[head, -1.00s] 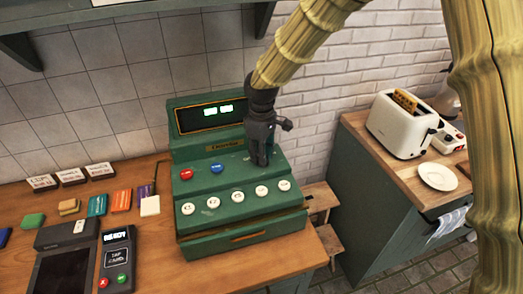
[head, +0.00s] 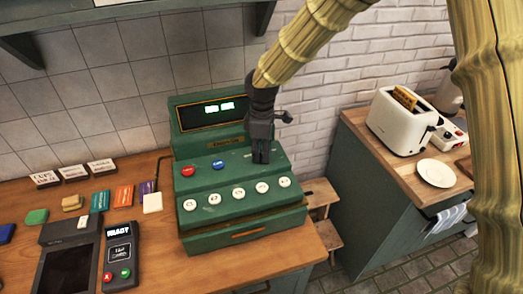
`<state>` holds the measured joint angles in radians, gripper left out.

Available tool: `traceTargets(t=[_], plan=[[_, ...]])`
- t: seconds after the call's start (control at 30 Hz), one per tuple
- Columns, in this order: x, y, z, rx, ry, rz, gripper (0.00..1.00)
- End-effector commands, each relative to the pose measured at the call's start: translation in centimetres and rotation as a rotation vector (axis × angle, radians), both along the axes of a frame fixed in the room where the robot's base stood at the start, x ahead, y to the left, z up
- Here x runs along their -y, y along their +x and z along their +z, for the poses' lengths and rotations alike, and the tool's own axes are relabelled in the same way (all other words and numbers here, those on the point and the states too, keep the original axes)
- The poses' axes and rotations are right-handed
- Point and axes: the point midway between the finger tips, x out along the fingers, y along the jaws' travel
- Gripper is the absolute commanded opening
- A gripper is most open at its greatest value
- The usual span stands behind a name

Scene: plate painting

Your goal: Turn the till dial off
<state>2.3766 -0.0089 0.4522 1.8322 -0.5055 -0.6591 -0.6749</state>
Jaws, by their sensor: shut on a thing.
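The green till (head: 241,206) stands on the wooden counter, with a lit green display (head: 219,106), a red button (head: 187,171), a blue button (head: 218,164) and a row of white buttons along its front. My gripper (head: 261,158) points down onto the right side of the till's upper panel. Its fingers are closed at the spot where the dial would be. The dial is hidden by the fingers, so I cannot see which way it is turned.
A card reader (head: 121,257) and small coloured blocks lie left of the till. A toaster (head: 403,122) and a white plate (head: 437,173) are on the right-hand counter. Wooden steps (head: 322,215) fill part of the gap between the counters.

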Motion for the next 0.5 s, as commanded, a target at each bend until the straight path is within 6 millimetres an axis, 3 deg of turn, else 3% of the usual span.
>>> traceTargets(t=[0.17,0.2,0.3,0.5], plan=[[0.12,0.32,0.34,0.006,0.000,-0.002,0.02],[0.12,0.32,0.34,0.006,0.000,-0.002,0.33],[0.09,0.26,0.29,0.005,0.000,-0.002,0.48],[0.04,0.14,0.14,0.003,0.001,-0.002,0.48]])
